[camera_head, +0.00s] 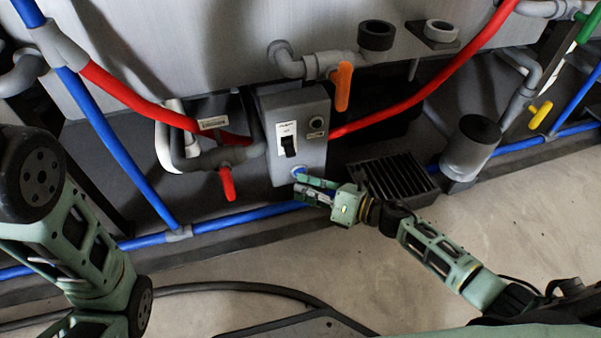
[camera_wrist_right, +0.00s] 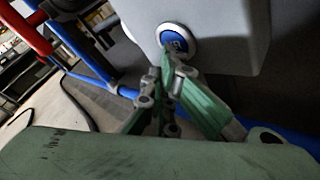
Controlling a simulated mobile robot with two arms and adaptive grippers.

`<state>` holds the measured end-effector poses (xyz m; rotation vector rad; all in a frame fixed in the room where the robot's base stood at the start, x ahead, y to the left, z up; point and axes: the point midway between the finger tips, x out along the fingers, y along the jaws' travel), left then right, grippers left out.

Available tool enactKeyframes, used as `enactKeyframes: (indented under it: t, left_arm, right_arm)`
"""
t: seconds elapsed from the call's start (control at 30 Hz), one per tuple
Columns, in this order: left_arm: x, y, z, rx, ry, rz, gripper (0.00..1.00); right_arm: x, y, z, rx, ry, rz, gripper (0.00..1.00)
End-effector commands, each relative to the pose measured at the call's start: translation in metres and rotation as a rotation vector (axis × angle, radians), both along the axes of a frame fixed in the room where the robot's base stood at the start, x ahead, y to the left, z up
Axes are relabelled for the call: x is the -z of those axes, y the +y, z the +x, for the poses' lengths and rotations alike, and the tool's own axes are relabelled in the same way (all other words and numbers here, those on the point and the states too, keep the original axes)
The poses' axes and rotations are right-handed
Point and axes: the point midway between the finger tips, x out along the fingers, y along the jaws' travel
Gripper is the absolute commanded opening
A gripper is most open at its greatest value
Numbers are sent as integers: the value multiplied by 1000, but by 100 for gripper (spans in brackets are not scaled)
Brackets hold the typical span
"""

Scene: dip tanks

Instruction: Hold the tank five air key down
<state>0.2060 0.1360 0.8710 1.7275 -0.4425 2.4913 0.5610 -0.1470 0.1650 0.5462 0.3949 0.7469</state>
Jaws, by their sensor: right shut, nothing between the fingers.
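The air key is a round blue button (camera_wrist_right: 174,38) with a pale ring on a grey control box (camera_wrist_right: 222,30). In the head view the blue key (camera_head: 298,171) sits low on the front of the box (camera_head: 310,150), partly hidden by my right gripper (camera_head: 299,183). My right gripper is shut and empty. In the wrist view its closed fingertips (camera_wrist_right: 170,54) overlap the lower edge of the key. I cannot tell whether the key is pressed in. My left arm shows at the left, but its gripper is out of view.
The box also carries a black switch (camera_head: 289,147) and a round dark knob (camera_head: 317,124). A red-handled valve (camera_head: 227,184) is left of it, an orange-handled valve (camera_head: 343,87) above. A black slatted grate (camera_head: 392,180) lies just right of my right gripper.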

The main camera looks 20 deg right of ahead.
Motion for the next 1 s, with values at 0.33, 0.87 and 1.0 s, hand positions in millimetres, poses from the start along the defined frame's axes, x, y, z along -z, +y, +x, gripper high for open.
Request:
enactKeyframes:
  t: [0.33, 0.87, 1.0]
  left_arm:
    - [-5, 0, 0, 0, 0, 0, 36]
    - [-9, 0, 0, 0, 0, 0, 36]
    - [-13, 0, 0, 0, 0, 0, 36]
  right_arm:
    - [-1, -1, -12, 2, 0, 1, 0]
    - [-1, -1, -24, 0, 1, 0, 0]
    - [-1, -1, -39, 1, 3, 1, 0]
